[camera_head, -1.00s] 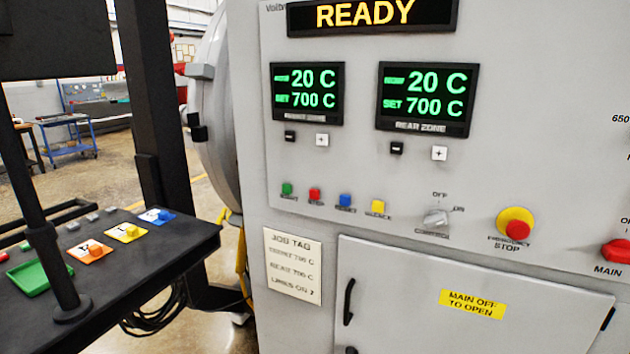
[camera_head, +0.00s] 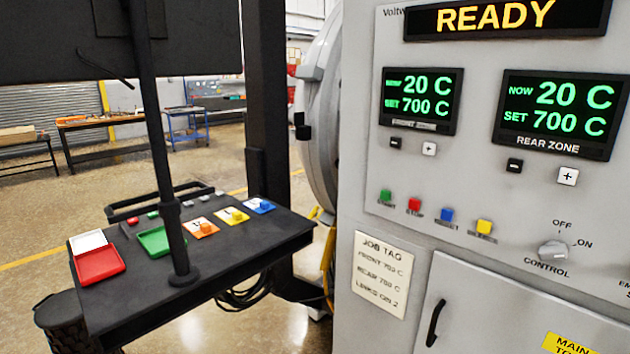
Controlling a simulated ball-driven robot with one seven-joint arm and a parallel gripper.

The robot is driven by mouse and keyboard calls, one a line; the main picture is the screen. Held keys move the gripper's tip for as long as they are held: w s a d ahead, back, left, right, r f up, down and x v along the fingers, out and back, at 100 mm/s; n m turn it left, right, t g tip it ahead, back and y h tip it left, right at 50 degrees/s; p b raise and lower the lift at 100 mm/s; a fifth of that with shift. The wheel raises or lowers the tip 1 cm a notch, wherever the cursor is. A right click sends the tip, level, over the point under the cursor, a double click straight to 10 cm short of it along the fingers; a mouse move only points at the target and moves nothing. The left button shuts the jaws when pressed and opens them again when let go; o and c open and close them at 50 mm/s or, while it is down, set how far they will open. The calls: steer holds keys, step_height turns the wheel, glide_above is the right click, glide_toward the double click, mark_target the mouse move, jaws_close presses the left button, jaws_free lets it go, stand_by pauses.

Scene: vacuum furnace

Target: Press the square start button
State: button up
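The display above (camera_head: 495,17) reads READY. Both zone displays, front (camera_head: 422,101) and rear (camera_head: 556,110), show 20 C now and 700 C set. My gripper is not in view.
The OFF/ON control knob (camera_head: 552,250) is right of the buttons, above a cabinet door (camera_head: 500,310). A job tag (camera_head: 381,273) hangs below them. A black bench (camera_head: 232,265) with coloured trays and a dark post (camera_head: 268,100) stand left of the furnace.

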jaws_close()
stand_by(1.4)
